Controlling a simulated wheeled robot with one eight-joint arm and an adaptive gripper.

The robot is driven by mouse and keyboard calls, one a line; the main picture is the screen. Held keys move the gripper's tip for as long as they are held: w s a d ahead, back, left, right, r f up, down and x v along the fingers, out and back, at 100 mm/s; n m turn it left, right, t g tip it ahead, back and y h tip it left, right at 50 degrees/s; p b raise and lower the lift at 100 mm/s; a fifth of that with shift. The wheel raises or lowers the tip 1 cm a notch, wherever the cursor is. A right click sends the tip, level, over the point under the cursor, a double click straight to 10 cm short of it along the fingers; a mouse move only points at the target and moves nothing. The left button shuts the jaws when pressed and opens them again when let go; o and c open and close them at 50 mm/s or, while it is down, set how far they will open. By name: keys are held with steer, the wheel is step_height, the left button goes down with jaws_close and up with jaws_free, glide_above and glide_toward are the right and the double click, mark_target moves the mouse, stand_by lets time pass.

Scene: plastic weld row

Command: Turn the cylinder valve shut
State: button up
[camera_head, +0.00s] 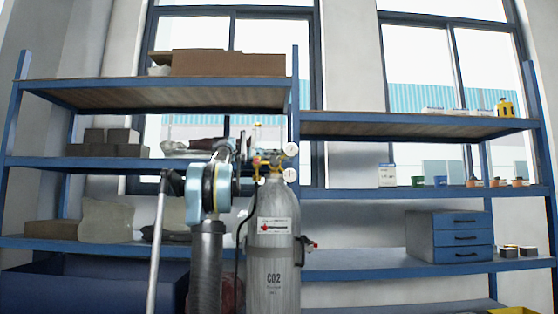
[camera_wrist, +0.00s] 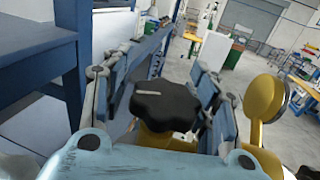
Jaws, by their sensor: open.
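The grey CO2 cylinder (camera_head: 272,260) stands upright at the middle of the head view, with brass valve fittings and a regulator on top. In the wrist view the black lobed valve knob (camera_wrist: 165,103), with a pale line on its top, sits above a brass body. My gripper (camera_wrist: 162,75) is open, with one finger on each side of the knob. I cannot tell whether either finger touches it. In the head view my arm partly hides the gripper at the cylinder's top, and the knob cannot be made out clearly.
Round gauges (camera_head: 291,149) stick out to the right of the valve; a yellow-backed gauge (camera_wrist: 263,98) is close beside my right finger. Blue shelving (camera_head: 400,267) with boxes and a drawer unit (camera_head: 450,236) stands behind the cylinder. Open floor (camera_wrist: 190,60) shows beyond in the wrist view.

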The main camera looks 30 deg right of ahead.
steer(key=shift+s+d, duration=0.15)
steer(key=shift+d, duration=0.25)
steer(key=shift+s, duration=0.1)
steer(key=c, duration=0.9)
steer(key=shift+c, duration=0.3)
steer(key=shift+c, duration=0.4)
